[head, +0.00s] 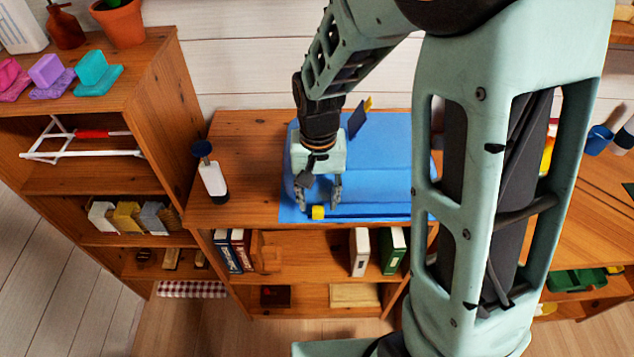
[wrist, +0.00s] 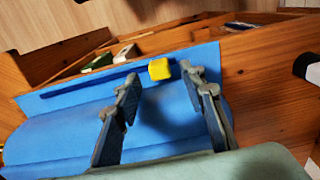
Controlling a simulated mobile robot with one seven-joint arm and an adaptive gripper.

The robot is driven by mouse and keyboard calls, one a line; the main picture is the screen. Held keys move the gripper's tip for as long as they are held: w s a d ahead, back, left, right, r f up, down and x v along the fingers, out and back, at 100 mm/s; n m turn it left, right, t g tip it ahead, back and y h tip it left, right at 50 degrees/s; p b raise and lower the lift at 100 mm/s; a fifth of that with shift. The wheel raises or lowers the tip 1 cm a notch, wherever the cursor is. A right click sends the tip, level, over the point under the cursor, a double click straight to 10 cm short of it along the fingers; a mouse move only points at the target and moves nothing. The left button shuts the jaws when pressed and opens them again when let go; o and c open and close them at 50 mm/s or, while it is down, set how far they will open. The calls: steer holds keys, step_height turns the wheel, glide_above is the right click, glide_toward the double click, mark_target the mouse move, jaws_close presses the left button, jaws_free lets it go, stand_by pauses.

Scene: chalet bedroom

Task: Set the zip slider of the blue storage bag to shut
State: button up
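The blue storage bag (head: 375,185) lies on top of the wooden shelf unit, with a flat strip along its front edge. A dark zip line (head: 372,216) runs along that strip. The yellow zip slider (head: 318,212) sits near the left end of the line in the head view. In the wrist view the slider (wrist: 159,69) is near the right end. My gripper (head: 318,203) is open and empty, pointing down over the bag's front. Its fingertips (wrist: 160,74) appear either side of the slider in the wrist view. I cannot tell whether they touch it.
A white bottle with a dark blue cap (head: 211,174) stands on the wooden top left of the bag. A dark blue and yellow piece (head: 358,120) rises behind my gripper. Books (head: 392,250) stand on the shelf below. My arm hides the bag's right side in the head view.

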mark_target(318, 212)
steer(key=shift+f, duration=1.1)
jaws_close()
